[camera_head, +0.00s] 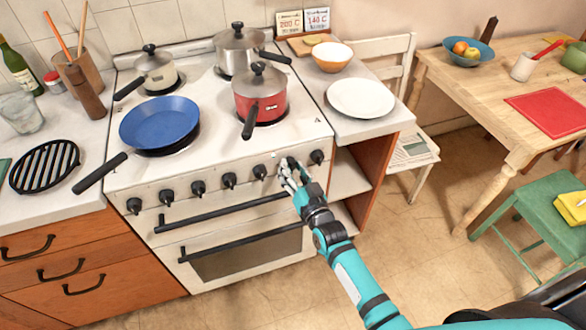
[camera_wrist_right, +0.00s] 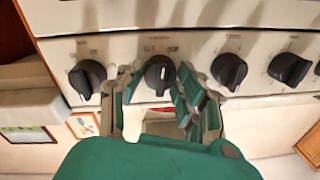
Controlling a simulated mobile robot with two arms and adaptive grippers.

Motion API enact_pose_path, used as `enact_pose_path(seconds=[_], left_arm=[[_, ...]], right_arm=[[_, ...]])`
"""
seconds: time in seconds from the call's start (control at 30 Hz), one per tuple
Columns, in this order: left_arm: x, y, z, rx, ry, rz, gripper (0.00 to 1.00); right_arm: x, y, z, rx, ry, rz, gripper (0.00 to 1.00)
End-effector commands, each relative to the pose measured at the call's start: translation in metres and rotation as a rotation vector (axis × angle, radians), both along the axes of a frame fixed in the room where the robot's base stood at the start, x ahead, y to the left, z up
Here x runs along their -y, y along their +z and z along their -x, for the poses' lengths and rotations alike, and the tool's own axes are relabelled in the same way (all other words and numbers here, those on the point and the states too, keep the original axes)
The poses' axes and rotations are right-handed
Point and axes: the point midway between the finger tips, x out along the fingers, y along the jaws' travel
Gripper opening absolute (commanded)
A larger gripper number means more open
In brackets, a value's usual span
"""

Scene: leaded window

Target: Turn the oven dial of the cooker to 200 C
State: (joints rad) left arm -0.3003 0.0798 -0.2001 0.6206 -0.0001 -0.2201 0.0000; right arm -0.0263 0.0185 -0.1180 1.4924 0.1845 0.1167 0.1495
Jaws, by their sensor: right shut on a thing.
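The white cooker (camera_head: 225,165) has a row of several black dials along its front edge. My right gripper (camera_head: 289,176) is at the second dial from the right end, shut on it. In the right wrist view this dial (camera_wrist_right: 159,75) sits between the two fingers (camera_wrist_right: 158,95), its pointer ridge near upright. Small printed marks lie above it, too blurred to read. Neighbouring dials (camera_wrist_right: 87,76) and (camera_wrist_right: 229,70) flank it, apart from the fingers. My left gripper is not in view.
Pans stand on the hob: a blue frying pan (camera_head: 160,122), a red pot (camera_head: 259,92) and others. Two oven handles (camera_head: 220,213) run below the dials. Two cards, one reading 200 C (camera_head: 289,23), the other 140 C (camera_head: 317,19), stand behind.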

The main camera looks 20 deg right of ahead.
Motion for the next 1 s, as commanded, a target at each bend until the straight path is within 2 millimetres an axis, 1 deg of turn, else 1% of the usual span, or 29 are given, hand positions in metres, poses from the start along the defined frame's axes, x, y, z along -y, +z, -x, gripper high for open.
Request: enact_pose_path(seconds=[0.2, 0.5, 0.7, 1.0], left_arm=[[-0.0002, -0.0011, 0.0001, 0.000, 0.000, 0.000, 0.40], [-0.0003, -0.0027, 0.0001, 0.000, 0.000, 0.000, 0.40], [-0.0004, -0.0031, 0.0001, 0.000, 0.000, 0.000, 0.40], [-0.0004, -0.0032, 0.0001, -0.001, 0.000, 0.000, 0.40]], right_arm=[[0.0005, -0.0011, -0.0001, -0.006, 0.000, -0.176, 0.02], [-0.0003, -0.0017, 0.0000, -0.014, 0.001, -0.338, 0.02], [-0.0006, -0.0017, 0.0001, -0.015, 0.001, -0.388, 0.02], [-0.0009, -0.0017, 0.0003, -0.017, 0.001, -0.403, 0.02]])
